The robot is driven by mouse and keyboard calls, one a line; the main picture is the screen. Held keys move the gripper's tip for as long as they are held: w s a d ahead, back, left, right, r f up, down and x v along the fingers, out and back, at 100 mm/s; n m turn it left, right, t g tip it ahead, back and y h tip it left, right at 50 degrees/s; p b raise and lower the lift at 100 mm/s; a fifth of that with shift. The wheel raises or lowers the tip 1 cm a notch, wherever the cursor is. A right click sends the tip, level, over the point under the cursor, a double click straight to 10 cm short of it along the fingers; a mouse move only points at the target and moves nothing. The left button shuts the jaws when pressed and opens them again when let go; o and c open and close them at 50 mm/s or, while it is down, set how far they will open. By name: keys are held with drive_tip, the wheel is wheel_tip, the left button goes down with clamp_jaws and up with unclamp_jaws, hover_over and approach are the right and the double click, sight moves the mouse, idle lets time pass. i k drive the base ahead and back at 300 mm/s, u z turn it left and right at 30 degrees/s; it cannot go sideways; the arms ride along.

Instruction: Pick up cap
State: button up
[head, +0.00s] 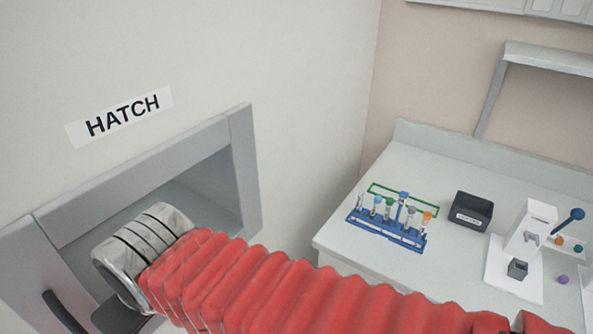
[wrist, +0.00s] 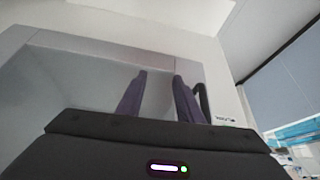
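Small coloured caps appear at the right of the head view. An orange one (head: 558,241) and a green one (head: 578,248) lie near the right edge, and a purple ball-like piece (head: 563,280) is below them. Several tubes with coloured tops stand in a blue rack (head: 387,233). I cannot tell which cap is meant. My gripper (wrist: 158,97) shows two dark purple fingers apart in the wrist view, with nothing seen between them. It faces the grey hatch frame, far from the bench. In the head view my red-sleeved arm reaches left to the hatch and its fingers are unclear.
The hatch (head: 245,165) is a grey-framed wall recess at left. Bare bench lies in front of the rack.

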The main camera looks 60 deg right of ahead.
sight(563, 279)
drive_tip(key=u, duration=0.05)
drive_tip(key=k, duration=0.5)
drive_tip(key=z, duration=1.45)
drive_tip(key=k, duration=0.75)
drive_tip(key=z, duration=0.95)
